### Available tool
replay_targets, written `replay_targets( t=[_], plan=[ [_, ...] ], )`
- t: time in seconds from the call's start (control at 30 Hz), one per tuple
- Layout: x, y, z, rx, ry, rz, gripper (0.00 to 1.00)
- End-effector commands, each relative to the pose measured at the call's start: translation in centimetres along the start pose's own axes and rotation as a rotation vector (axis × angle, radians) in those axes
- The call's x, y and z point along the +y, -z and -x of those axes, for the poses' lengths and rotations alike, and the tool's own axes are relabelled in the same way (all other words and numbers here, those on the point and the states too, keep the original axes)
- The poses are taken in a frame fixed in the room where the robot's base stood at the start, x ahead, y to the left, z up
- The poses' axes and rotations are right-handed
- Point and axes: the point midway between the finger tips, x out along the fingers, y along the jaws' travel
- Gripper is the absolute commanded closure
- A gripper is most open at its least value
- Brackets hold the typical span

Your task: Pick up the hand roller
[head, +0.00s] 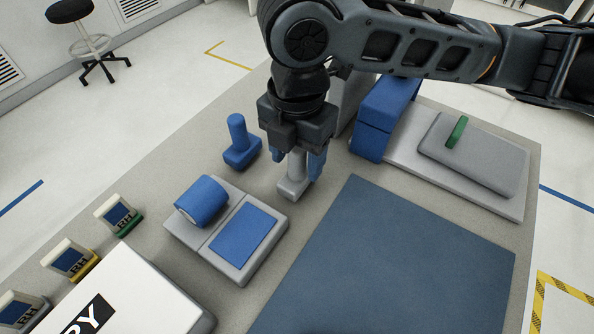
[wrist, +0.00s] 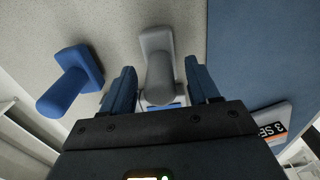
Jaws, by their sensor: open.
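A grey hand tool (head: 291,190) with an upright round handle on a block-like base stands on the bench; it also shows in the wrist view (wrist: 158,70). A blue tool of the same form (head: 239,150) stands to its left, also in the wrist view (wrist: 70,80). I cannot tell for certain which of them is the hand roller. My gripper (head: 297,166) is open, pointing down over the grey tool. Its fingers lie on either side of the grey handle, with a gap showing in the wrist view. The gripper partly hides the handle in the head view.
A grey two-part base (head: 202,237) with a blue roll (head: 202,201) and blue pad stands front left. A blue mat (head: 400,270) lies right. A grey machine with a blue block (head: 384,115) stands behind. Small RH-labelled meters (head: 118,215) line the left edge.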

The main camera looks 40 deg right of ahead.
Motion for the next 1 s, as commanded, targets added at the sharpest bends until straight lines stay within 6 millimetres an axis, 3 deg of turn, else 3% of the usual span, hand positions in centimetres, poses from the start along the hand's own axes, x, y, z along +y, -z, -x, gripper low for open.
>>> replay_targets(
  t=[0.2,0.83,1.0],
  plan=[
    [0.0,-0.01,-0.07,0.0,0.0,0.0,0.4],
    [0.0,-0.01,-0.05,0.0,0.0,0.0,1.0],
    [0.0,-0.01,-0.04,0.0,0.0,0.0,1.0]
  ],
)
